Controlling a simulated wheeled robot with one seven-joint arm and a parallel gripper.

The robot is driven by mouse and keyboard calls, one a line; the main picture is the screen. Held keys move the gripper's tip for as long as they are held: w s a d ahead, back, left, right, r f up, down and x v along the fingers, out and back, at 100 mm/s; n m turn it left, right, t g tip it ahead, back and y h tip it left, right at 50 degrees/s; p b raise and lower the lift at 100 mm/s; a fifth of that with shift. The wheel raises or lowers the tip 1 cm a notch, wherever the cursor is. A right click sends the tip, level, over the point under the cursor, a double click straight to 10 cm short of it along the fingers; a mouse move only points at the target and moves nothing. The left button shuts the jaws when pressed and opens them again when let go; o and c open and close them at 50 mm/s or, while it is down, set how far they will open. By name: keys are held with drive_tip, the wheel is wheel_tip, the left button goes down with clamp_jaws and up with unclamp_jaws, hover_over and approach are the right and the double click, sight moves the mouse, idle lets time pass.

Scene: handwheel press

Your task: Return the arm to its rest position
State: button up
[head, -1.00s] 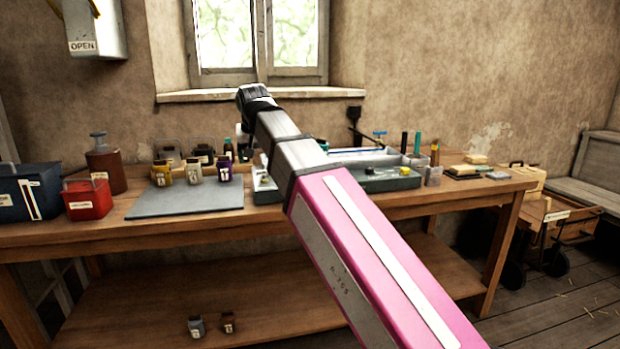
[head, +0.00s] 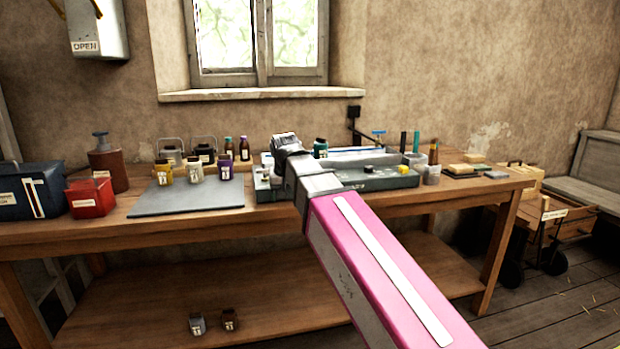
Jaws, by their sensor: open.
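My arm (head: 370,265) reaches from the lower right up over the front of the workbench (head: 160,236). Its pink link ends in a grey section and a dark wrist joint at the middle of the head view, in front of the grey tray (head: 375,180). The arm's end points away from the camera, and the wrist hides my gripper and its fingers. I cannot see anything held.
A grey mat (head: 185,200) bears small labelled jars. A red box (head: 90,197), a blue box (head: 32,192) and a brown pump bottle (head: 108,165) stand left. Two jars sit on the lower shelf (head: 270,300). A wooden cart (head: 560,222) stands right. The floor at lower right is clear.

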drive_tip(key=s+d+f+m+g, duration=0.1)
drive_tip(key=d+f, duration=0.6)
drive_tip(key=f, duration=0.3)
drive_tip(key=s+d+f+g, duration=0.1)
drive_tip(key=d+f, duration=0.7)
drive_tip(key=f, duration=0.2)
drive_tip(key=s+d+f, duration=0.4)
drive_tip(key=d+f, duration=0.1)
drive_tip(key=f, duration=0.2)
drive_tip(key=s+d+f+m+g, duration=0.1)
drive_tip(key=s+d+f, duration=0.3)
drive_tip(key=d+f, duration=0.2)
wheel_tip(320, 180, down, 2)
drive_tip(key=shift+s+d+f, duration=0.25)
drive_tip(key=shift+s, duration=0.05)
